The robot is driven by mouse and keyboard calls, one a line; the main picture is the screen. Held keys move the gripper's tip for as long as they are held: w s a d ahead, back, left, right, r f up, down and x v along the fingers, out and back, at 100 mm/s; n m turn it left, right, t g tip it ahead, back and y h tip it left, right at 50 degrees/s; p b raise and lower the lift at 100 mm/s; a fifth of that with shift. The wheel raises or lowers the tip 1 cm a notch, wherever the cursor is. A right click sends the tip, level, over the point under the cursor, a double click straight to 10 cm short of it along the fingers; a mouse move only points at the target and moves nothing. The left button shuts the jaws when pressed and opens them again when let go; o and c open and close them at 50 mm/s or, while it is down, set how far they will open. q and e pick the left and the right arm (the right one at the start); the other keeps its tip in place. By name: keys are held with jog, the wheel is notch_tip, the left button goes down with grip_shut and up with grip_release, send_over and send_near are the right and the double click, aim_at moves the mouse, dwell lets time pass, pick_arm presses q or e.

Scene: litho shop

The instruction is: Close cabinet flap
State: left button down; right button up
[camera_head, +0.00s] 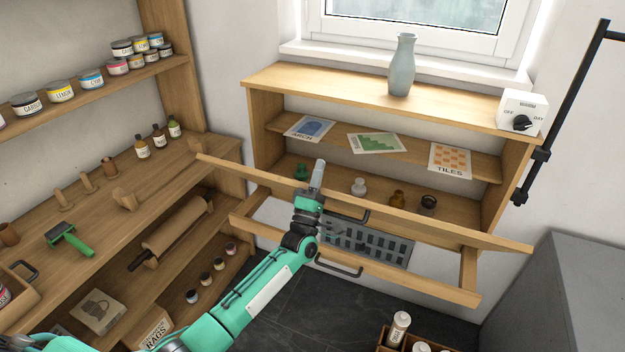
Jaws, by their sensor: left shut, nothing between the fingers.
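The wooden cabinet (375,97) stands under the window with its front open, showing the shelves inside. Its flap (425,222) is a long wooden board seen nearly edge-on, slanting across the front of the opening. A dark handle (352,218) shows just below the board. My left gripper (319,168) is shut and empty, its grey fingers pointing up in front of the opening. It overlaps the flap's edge in the picture; I cannot tell whether it touches. My left wrist hides part of the board. My right gripper is out of view.
A grey-blue vase (402,66) and a switch box (521,112) stand on top. A lower wooden rail (420,281) has another handle. A bottle crate (384,341) is at the bottom.

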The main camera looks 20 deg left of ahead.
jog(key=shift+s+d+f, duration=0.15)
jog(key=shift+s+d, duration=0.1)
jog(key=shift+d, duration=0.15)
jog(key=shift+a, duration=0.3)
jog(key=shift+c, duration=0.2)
